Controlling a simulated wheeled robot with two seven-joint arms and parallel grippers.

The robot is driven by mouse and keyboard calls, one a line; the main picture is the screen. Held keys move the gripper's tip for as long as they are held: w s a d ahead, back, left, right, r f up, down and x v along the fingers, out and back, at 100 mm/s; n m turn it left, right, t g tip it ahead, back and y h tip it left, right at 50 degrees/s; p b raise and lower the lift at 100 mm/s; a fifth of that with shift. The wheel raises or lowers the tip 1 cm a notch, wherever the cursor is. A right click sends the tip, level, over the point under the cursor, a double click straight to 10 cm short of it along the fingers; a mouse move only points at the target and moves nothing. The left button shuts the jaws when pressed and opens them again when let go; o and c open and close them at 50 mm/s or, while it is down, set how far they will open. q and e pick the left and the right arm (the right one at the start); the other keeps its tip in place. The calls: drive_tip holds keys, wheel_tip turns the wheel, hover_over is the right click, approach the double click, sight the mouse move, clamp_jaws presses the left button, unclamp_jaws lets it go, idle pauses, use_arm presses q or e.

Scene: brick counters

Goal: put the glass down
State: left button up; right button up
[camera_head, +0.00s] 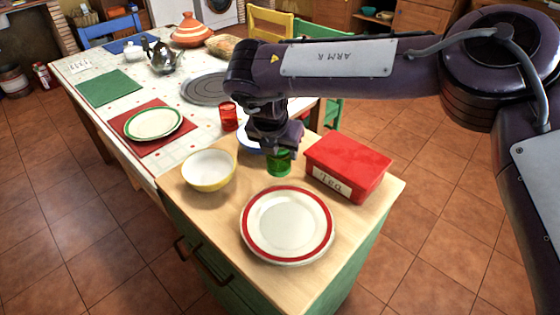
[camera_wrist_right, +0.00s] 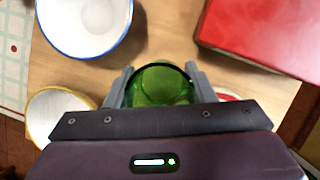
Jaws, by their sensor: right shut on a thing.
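A green glass (camera_head: 279,163) is at the wooden counter top, between the yellow bowl and the red tin. My right gripper (camera_head: 284,150) comes down over it from above. In the right wrist view the green glass (camera_wrist_right: 160,84) sits between the two grey fingers of my right gripper (camera_wrist_right: 161,86), which are shut on it. I cannot tell whether its base touches the counter. My left gripper is not in view.
A yellow bowl (camera_head: 208,170), a red-rimmed plate (camera_head: 288,224) and a red tin (camera_head: 347,165) stand close by on the counter (camera_head: 215,222). A blue-rimmed bowl (camera_wrist_right: 84,22) is behind the glass. A red glass (camera_head: 229,117) stands on the table beyond.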

sight(280, 162)
drive_tip(key=shift+f, duration=2.05)
drive_tip(key=shift+f, duration=0.15)
drive_tip(key=o, duration=1.1)
drive_tip(key=shift+c, duration=0.2)
